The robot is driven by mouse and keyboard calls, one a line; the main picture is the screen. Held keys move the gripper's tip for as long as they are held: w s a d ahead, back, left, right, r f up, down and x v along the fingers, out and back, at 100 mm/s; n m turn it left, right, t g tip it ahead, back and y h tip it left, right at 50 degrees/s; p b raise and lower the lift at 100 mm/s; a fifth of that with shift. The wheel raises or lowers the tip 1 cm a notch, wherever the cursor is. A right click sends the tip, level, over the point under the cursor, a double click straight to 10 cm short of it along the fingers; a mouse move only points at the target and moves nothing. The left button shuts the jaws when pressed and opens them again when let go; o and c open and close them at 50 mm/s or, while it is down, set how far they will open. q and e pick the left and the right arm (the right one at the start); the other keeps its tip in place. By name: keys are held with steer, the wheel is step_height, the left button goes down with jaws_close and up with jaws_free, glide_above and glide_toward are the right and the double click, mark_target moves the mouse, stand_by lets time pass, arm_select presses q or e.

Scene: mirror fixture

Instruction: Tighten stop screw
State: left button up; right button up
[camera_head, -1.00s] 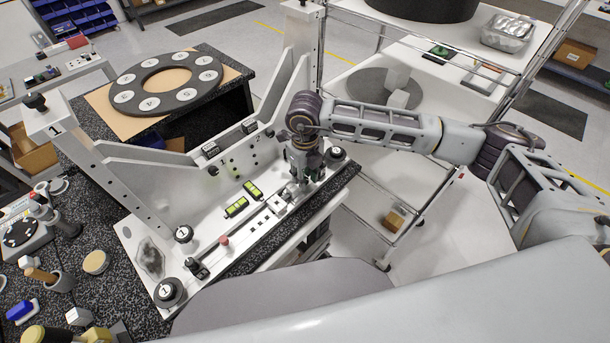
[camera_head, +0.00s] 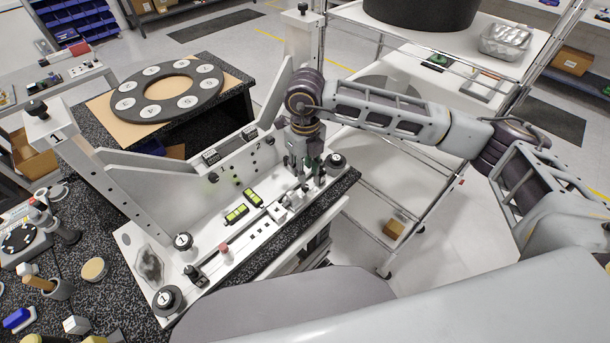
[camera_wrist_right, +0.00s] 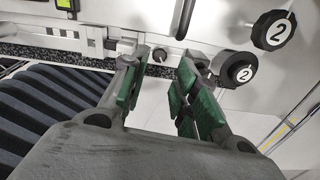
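The white mirror fixture (camera_head: 150,205) stands on a speckled table. My right gripper (camera_head: 307,172) is over the right end of its base plate, beside a black knob (camera_head: 336,159). In the right wrist view my right gripper (camera_wrist_right: 164,65) is open, its green-padded fingers apart with nothing held. A small dark knurled knob (camera_wrist_right: 160,55) shows between the fingertips, beyond them. Two black knobs marked 2 lie to the right, an upper one (camera_wrist_right: 272,30) and a lower one (camera_wrist_right: 238,70) close by the right finger. I cannot tell which part is the stop screw. My left gripper is out of view.
Knobs marked 1 (camera_head: 167,297) are at the fixture's left end, near a red-topped post (camera_head: 226,252). A dark numbered ring (camera_head: 168,90) lies on a table behind. A wire-frame cart (camera_head: 400,190) stands to the right. Tools and small parts crowd the lower left.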

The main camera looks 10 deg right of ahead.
step_height(320, 180, up, 5)
steer(key=shift+r, duration=0.1)
stand_by(0.3)
